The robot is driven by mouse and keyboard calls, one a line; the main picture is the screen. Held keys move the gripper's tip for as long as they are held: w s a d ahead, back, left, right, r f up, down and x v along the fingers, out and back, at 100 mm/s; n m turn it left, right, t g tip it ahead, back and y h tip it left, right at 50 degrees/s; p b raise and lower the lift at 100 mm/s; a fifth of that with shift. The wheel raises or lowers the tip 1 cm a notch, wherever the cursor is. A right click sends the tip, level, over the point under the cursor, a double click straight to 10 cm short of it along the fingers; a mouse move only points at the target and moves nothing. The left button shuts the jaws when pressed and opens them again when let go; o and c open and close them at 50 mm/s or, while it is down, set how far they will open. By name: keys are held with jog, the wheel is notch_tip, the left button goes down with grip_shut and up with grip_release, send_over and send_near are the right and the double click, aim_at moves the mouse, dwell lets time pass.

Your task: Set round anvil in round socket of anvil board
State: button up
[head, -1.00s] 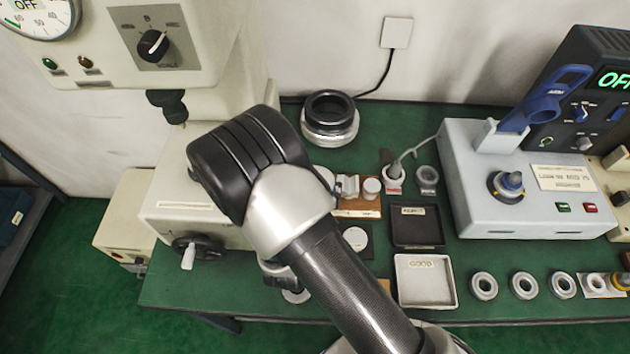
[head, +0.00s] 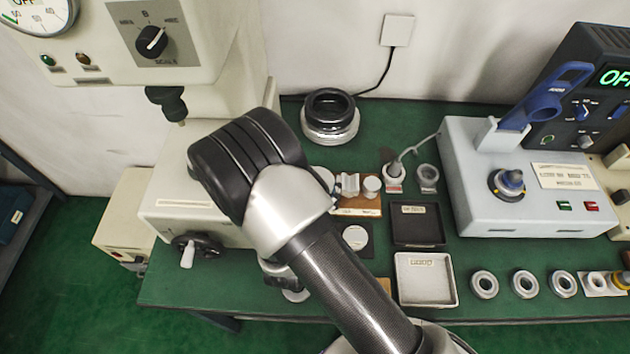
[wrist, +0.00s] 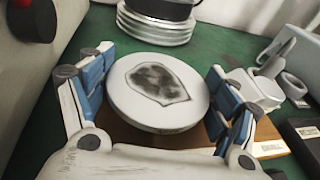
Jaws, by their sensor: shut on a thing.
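The round anvil (wrist: 158,90) is a pale flat disc with a dark patch on its top, held about level in the wrist view. My gripper (wrist: 155,98) is shut on it, with blue-padded fingers at its left and right sides. The brown anvil board (wrist: 115,132) lies below the disc and bears other pale anvils at its right. The disc hides the board's left part, so I cannot see the round socket or tell how large the gap is. In the head view, my arm hides most of the gripper; the board (head: 360,211) shows just right of it.
A stack of rings (head: 330,120) stands behind the board. A tester (head: 190,190) stands close on the left. A black tray (head: 417,224), a white tray (head: 426,280) and a dark mat with a pale disc (head: 355,237) lie in front and right. A grey-blue device (head: 520,190) is farther right.

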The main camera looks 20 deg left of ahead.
jog(key=shift+r, duration=0.25)
jog(key=shift+r+p, duration=0.35)
jog(key=shift+r, duration=0.05)
jog(key=o, duration=1.6)
jog(key=shift+c, duration=0.2)
jog(key=shift+f, duration=0.15)
jog(key=shift+s, duration=0.1)
